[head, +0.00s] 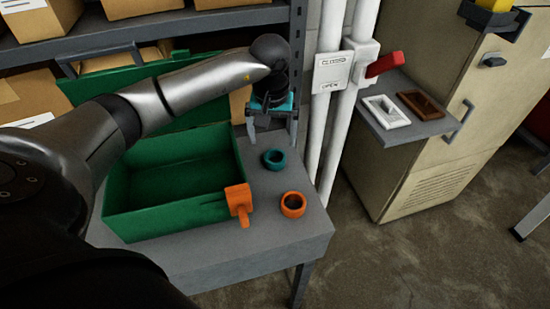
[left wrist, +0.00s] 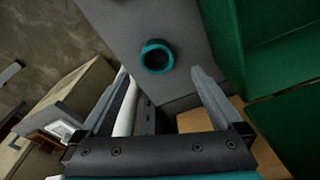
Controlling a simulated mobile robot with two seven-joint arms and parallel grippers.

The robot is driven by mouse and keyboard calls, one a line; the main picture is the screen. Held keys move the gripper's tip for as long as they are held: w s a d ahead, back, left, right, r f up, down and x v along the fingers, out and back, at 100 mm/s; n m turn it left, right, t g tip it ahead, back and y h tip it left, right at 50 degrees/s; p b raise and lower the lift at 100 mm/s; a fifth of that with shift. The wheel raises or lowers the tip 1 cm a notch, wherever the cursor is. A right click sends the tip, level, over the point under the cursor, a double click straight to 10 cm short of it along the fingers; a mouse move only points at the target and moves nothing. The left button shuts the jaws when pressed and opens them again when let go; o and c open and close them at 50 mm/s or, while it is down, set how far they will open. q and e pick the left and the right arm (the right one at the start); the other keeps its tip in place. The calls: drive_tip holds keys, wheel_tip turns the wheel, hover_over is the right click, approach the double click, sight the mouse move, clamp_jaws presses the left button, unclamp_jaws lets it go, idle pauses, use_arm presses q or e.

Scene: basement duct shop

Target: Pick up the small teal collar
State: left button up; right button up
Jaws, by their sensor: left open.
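The small teal collar (head: 274,161) is a short open ring standing on the grey table, right of the green box. In the left wrist view the teal collar (left wrist: 147,57) shows whole, beyond the fingertips and roughly midway between them. My left gripper (head: 272,130) is open and empty, pointing down above the far part of the table. It is behind the collar in the head view and apart from it. Its two fingers also show in the left wrist view (left wrist: 160,80). My right gripper is not in view.
An orange collar (head: 293,205) stands nearer the table's front right corner. The green box (head: 122,190) is open, with an orange latch (head: 239,202) at its right front. White pipes (head: 325,110) rise behind the table's right edge. The grey table (head: 225,255) is clear at the front.

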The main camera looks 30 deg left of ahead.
sight(275, 153)
use_arm(q)
drive_tip(key=f, duration=0.4)
drive_tip(key=w+f, duration=0.1)
drive_tip(key=f, duration=0.1)
drive_tip(key=shift+f, duration=0.3)
drive_tip(key=c, duration=1.4)
drive_tip(key=shift+r, duration=0.1)
drive_tip(key=shift+c, duration=0.2)
